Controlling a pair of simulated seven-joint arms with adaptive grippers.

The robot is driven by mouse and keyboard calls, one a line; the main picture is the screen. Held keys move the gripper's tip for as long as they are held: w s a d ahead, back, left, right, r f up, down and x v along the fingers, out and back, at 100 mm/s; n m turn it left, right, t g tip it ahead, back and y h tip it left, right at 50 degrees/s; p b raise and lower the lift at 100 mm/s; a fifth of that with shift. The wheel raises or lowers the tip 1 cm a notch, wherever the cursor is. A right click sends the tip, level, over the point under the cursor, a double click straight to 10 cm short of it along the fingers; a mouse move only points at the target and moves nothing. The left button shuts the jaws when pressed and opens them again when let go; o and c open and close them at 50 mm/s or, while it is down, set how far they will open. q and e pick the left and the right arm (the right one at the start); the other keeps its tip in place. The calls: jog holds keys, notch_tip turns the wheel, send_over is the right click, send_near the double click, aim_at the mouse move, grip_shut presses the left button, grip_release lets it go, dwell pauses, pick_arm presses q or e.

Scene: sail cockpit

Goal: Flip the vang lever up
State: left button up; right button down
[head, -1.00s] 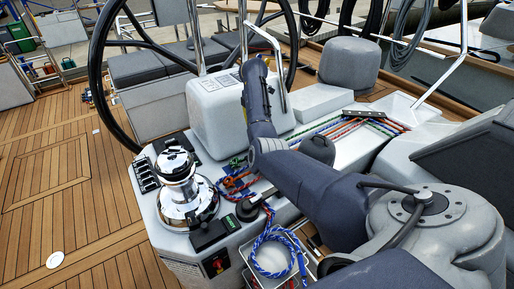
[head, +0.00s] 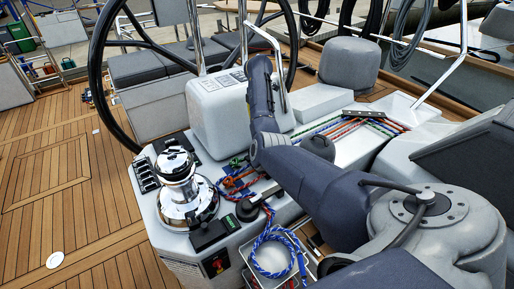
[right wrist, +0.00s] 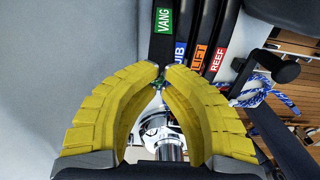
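The vang lever (right wrist: 162,42) is black, with a green VANG label, at the top middle of the right wrist view. My right gripper (right wrist: 162,70) has curved yellow fingers, with its tips close together at the lever's lower end. A narrow gap shows between the tips, and I cannot tell whether they pinch the lever. Green rope (right wrist: 160,83) shows just below the tips. In the head view my right arm hides the lever bank and the gripper. My left gripper is not in view.
Levers labelled JIB (right wrist: 181,50), LIFT (right wrist: 199,55) and REEF (right wrist: 218,60) stand close on the right. A chrome winch (head: 178,190), a steering wheel (head: 97,60) and a coiled blue rope (head: 272,240) are nearby. Open wooden deck (head: 60,200) lies to the left.

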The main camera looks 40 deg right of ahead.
jog(key=shift+s+f, duration=0.1)
jog(key=shift+f, duration=0.1)
jog(key=shift+d+r, duration=0.2)
jog(key=shift+d, duration=0.8)
jog(key=shift+d, duration=0.25)
jog(key=shift+w+a+r, duration=0.1)
jog(key=shift+a, duration=0.9)
jog(key=shift+w+a+r, duration=0.1)
jog(key=shift+a, duration=0.85)
jog(key=shift+r, duration=3)
